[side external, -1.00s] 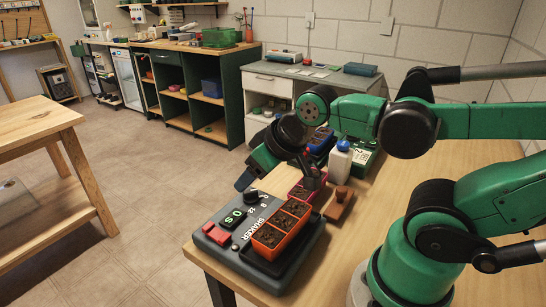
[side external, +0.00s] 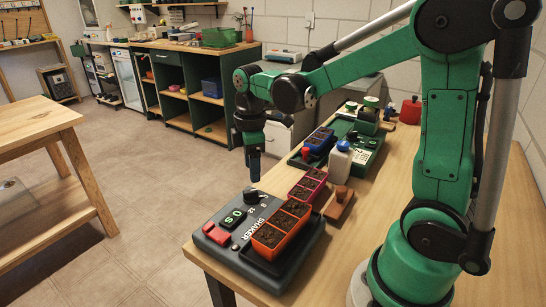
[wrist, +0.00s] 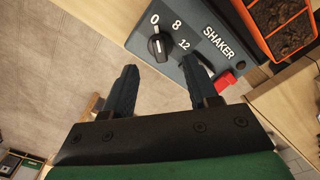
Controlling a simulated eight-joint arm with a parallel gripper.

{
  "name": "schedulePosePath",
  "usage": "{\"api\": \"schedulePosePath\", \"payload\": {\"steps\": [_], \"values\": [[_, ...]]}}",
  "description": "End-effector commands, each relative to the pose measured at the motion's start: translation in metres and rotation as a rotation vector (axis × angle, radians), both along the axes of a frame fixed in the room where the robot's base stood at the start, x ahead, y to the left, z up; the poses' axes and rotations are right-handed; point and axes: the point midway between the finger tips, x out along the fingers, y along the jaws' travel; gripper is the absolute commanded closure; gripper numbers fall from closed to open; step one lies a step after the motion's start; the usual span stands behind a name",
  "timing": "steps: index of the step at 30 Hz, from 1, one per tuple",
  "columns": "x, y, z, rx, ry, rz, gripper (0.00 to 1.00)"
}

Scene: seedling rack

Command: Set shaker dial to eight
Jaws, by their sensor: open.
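The grey shaker (side external: 222,258) stands on the near end of the wooden bench. Its black dial (side external: 251,196) is at the far-left corner of its top. In the wrist view the dial (wrist: 157,47) has a white mark that seems to point at 0; the 8 and 12 lie to the right of the 0. My gripper (side external: 254,178) points down just above the dial in the side view. In the wrist view my gripper (wrist: 160,66) is open and empty, its fingers apart, with the dial ahead between the tips.
An orange tray of soil cells (side external: 264,236) sits on the shaker, close to the dial. A red switch (side external: 218,234) is on its near side. A pink tray (side external: 318,174), a brown-handled block (side external: 341,198) and a white bottle with a blue cap (side external: 340,160) stand behind. Open floor lies left.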

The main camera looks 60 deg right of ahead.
Motion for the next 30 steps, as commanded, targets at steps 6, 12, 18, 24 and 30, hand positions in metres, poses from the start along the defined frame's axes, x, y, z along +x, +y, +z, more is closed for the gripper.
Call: {"api": "schedulePosePath", "payload": {"steps": [6,12,18,24,30], "values": [[0.002,-0.002,-0.018,0.002,0.014,0.021,0.47],[0.002,-0.002,-0.044,0.002,0.012,0.020,0.47],[0.001,-0.001,-0.057,0.002,0.012,0.019,0.47],[0.001,-0.001,-0.058,0.003,0.011,0.019,0.47],[0.001,-0.001,-0.058,0.003,0.011,0.019,0.87]]}}
